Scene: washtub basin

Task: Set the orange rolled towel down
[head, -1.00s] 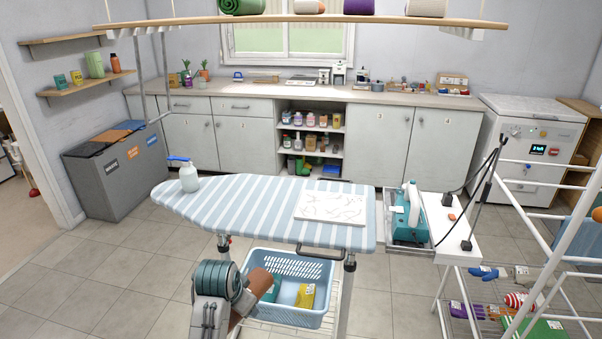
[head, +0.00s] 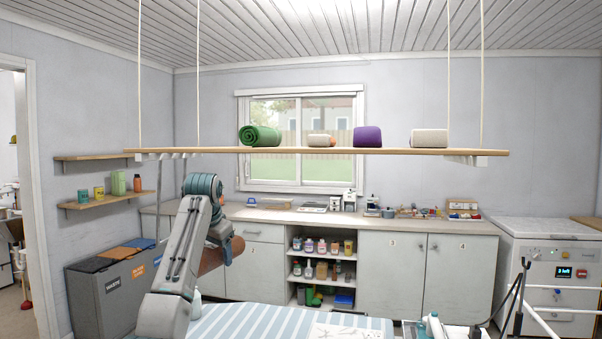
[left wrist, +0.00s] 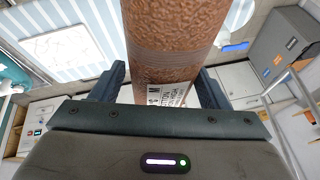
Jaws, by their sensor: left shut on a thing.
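The orange rolled towel, a brownish-orange textured cylinder (left wrist: 175,30), fills the upper middle of the left wrist view, with a clear band and a printed label near the jaws. My left gripper (left wrist: 163,82) is shut on it, one finger on each side. In the head view the towel (head: 212,258) is partly hidden behind my left arm, and the gripper (head: 226,242) is raised in front of the counter, below and left of the hanging shelf (head: 290,151). The towel touches no surface that I can see. My right gripper is not in view.
On the hanging shelf stand a green roll (head: 260,136), a small cream roll (head: 319,140), a purple roll (head: 367,137) and a cream roll (head: 429,138), with gaps between them. The shelf's left end is bare. The striped ironing board (head: 255,322) is below.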

